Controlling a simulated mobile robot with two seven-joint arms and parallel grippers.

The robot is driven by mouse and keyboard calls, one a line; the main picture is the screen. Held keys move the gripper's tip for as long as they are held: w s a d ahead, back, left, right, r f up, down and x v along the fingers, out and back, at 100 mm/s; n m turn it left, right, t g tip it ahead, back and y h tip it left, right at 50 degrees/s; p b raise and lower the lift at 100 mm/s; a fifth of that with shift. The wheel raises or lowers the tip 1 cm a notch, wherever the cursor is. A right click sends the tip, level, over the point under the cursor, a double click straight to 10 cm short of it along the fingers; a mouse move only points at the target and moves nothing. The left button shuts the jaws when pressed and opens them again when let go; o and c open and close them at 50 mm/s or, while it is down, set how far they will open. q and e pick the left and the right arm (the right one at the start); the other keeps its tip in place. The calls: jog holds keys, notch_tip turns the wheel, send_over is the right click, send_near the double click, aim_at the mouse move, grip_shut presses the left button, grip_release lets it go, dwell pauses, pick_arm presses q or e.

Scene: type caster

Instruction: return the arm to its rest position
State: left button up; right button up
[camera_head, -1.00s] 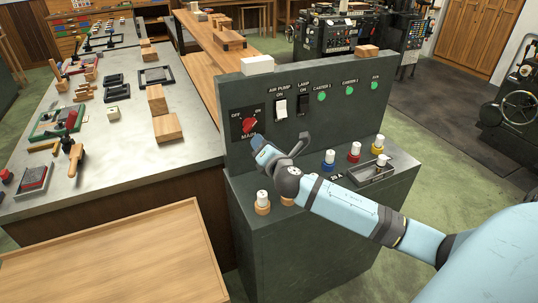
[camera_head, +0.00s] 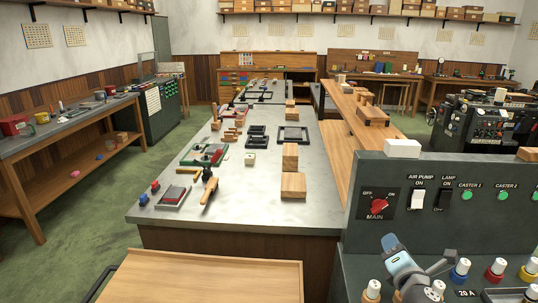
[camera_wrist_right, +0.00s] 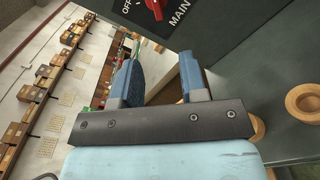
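My right gripper (camera_head: 392,246) with blue fingers is in front of the grey control panel (camera_head: 345,235), just below the red MAIN knob (camera_head: 378,206). In the right wrist view its two fingers (camera_wrist_right: 160,80) stand apart with nothing between them. The red knob (camera_wrist_right: 156,6) shows at the top edge of that view, ahead of the fingers and apart from them. Most of my right arm is outside the head view. My left gripper is not in view.
Capped fuses stand on the panel's ledge, including a blue one (camera_head: 460,270) and a red one (camera_head: 495,269). A white block (camera_head: 403,148) sits on the panel top. The grey workbench (camera_head: 255,205) and a wooden tray (camera_head: 205,262) lie to the left.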

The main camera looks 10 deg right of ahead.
jog(key=s+a+f+m+g+y+p, duration=0.4)
jog(key=s+a+f+m, duration=0.6)
jog(key=f, duration=0.4)
jog(key=s+a+f+m+g+y+p, duration=0.1)
jog(key=s+a+f+m, duration=0.2)
jog(key=s+a+m, duration=0.2)
jog(key=s+a+f+m+g+y+p, duration=0.1)
jog(key=s+a+f+m+y, duration=0.1)
jog(key=s+a+m, duration=0.3)
jog(key=s+f, duration=0.1)
jog(key=s, duration=0.3)
jog(key=shift+s+m, duration=0.35)
jog(key=shift+m, duration=0.05)
